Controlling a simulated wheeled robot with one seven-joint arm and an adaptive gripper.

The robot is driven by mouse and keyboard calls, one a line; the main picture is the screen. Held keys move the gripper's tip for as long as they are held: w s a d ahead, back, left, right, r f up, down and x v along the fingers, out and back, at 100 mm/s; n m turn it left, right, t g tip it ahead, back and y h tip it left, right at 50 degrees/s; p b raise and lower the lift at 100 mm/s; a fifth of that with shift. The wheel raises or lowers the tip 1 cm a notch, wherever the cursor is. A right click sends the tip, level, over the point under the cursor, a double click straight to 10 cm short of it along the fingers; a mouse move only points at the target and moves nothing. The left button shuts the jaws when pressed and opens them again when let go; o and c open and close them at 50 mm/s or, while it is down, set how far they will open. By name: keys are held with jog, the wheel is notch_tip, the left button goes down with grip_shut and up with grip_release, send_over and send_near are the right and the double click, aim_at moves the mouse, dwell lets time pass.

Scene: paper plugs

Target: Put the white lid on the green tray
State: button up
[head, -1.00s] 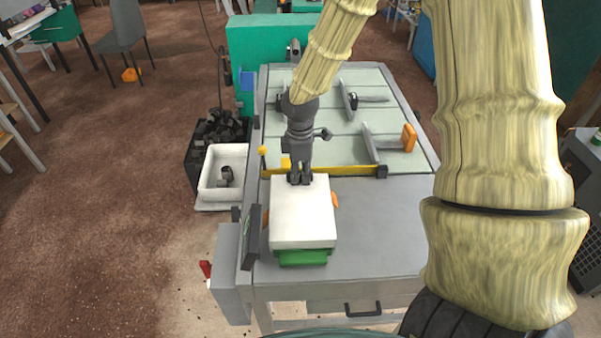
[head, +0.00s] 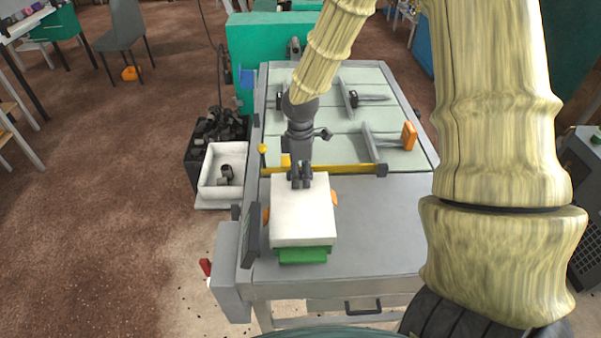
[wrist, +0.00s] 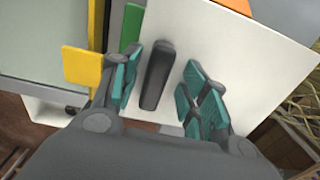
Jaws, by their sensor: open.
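The white lid (head: 302,217) lies on top of the green tray (head: 303,255) on the grey table. The tray's green front edge shows below the lid, and a green strip (wrist: 131,26) shows beside the lid in the wrist view. My gripper (head: 301,181) is at the far part of the lid. In the wrist view my gripper (wrist: 161,88) is open, with its teal-padded fingers on either side of the lid's dark handle (wrist: 157,75), a gap showing on both sides. The white lid (wrist: 230,55) fills much of that view.
Orange parts (head: 335,198) stick out beside the lid. A yellow bar (head: 345,170) crosses the table behind it. A white bin (head: 209,186) with dark pieces stands left of the table. The table's right front (head: 385,225) is clear.

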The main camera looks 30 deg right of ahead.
notch_tip(320, 180, up, 12)
dwell(0.7)
jog(key=shift+f, duration=0.1)
